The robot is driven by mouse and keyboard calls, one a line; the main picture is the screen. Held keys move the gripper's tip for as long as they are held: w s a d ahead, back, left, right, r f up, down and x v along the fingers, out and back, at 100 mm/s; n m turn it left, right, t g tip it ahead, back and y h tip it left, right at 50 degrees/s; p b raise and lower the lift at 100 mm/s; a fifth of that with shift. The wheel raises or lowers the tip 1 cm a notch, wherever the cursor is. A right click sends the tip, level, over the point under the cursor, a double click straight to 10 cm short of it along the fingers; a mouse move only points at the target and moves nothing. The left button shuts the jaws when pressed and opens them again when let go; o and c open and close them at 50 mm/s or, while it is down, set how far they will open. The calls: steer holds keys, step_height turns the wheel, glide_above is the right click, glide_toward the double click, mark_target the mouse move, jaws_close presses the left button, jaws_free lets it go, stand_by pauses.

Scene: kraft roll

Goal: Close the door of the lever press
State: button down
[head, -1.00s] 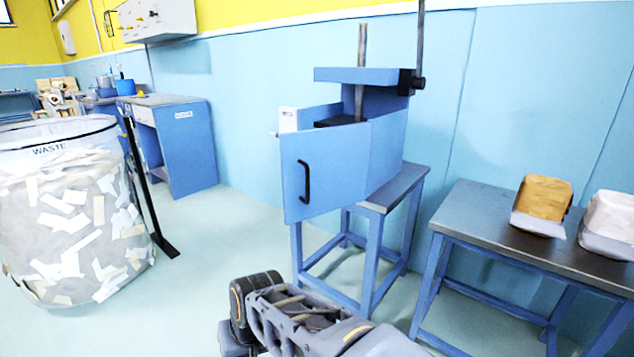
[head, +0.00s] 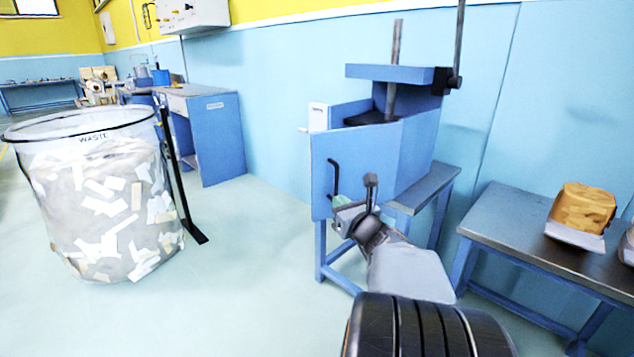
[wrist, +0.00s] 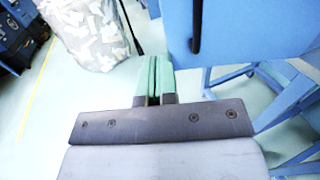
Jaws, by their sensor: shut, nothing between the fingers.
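The lever press (head: 415,140) is a blue box on a blue stand, with a screw post and a lever at its top right. Its blue door (head: 375,160) stands open toward me, and a black handle (head: 333,178) is on its face. My gripper (head: 341,203) is in front of the door's lower part, near the handle's lower end. In the wrist view, its green fingertips (wrist: 154,80) are together and empty, just left of the door's lower edge (wrist: 235,45). The black handle (wrist: 196,25) shows above and to the right of them. I cannot tell whether a fingertip touches the door.
A clear waste bin (head: 100,200) full of paper scraps stands at the left, with a black post (head: 178,180) beside it. A dark-topped table (head: 520,225) with a brown block (head: 582,210) is at the right. Floor between bin and press is clear.

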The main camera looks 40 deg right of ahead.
mark_target(313, 178)
steer(key=w, duration=0.4)
steer(key=w+d+b, duration=0.1)
steer(key=w, duration=0.4)
steer(key=w+d+b, duration=0.1)
steer(key=w, duration=0.3)
steer(key=shift+w+d, duration=0.15)
steer(key=shift+d, duration=0.05)
